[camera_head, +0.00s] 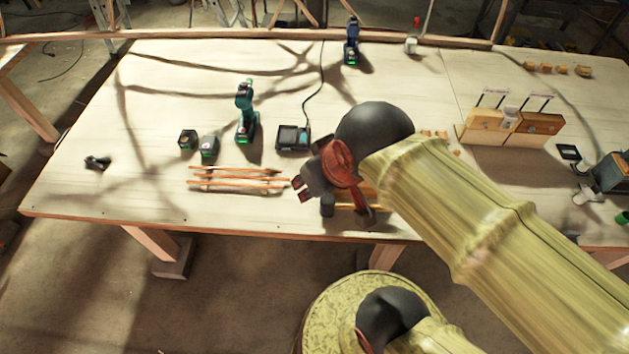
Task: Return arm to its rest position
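My arm (480,225) comes in from the lower right and reaches over the front edge of the workbench (110,200). Its dark end with a reddish ring is near the front middle of the bench. My gripper (305,185) is small and dark there, just right of a small stack of thin laths (235,180). The view does not show whether its fingers are open or shut, or whether they touch anything. Part of the bench behind my arm is hidden.
A teal drill (246,112), dark batteries (209,148) and a charger (293,138) stand behind the laths. A blue drill (351,42) stands at the back. The left part of the bench is mostly clear.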

